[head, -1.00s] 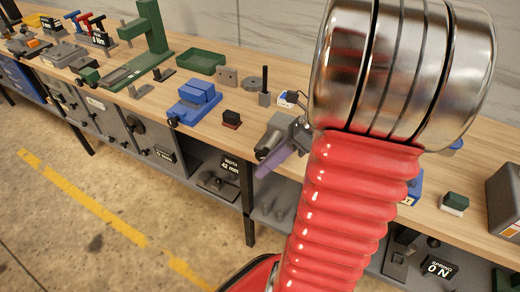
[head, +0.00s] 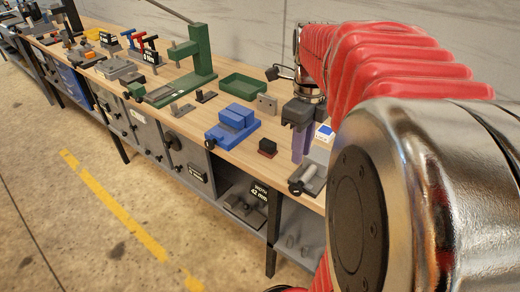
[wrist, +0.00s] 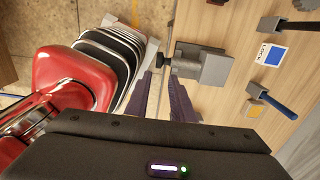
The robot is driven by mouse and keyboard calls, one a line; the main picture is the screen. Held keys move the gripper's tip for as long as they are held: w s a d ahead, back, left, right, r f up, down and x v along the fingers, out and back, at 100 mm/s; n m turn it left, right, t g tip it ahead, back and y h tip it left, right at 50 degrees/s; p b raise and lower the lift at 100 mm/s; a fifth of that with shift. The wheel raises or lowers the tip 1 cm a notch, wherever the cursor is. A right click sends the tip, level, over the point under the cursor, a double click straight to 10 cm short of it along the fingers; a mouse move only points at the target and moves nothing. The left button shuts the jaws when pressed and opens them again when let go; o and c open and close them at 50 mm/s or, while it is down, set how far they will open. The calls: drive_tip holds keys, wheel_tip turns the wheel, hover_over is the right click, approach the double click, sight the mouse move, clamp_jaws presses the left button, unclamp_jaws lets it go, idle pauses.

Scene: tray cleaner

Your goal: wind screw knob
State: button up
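A grey clamp block (head: 316,176) with a dark screw knob (head: 294,187) on its front end sits at the bench's front edge in the head view. In the wrist view the block (wrist: 208,66) is above and right of centre, and its black knob (wrist: 164,62) points left. My gripper (head: 301,158) hangs above and behind the knob in the head view, its purple fingers pointing down. In the wrist view the fingers (wrist: 163,82) are apart with nothing between them, just short of the knob in the picture. I see no contact with the knob.
A blue vise (head: 233,124), a small dark red-based block (head: 267,147) and a green tray (head: 243,83) stand left on the wooden bench. In the wrist view a LOCK sign (wrist: 271,54) and a blue-handled lever (wrist: 280,100) are right of the block.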

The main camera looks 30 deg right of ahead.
sight(296, 185)
drive_tip(key=shift+f, duration=0.15)
wheel_tip(296, 185, down, 14)
drive_tip(key=shift+r, duration=0.2)
idle(0.5)
drive_tip(key=shift+c, duration=0.2)
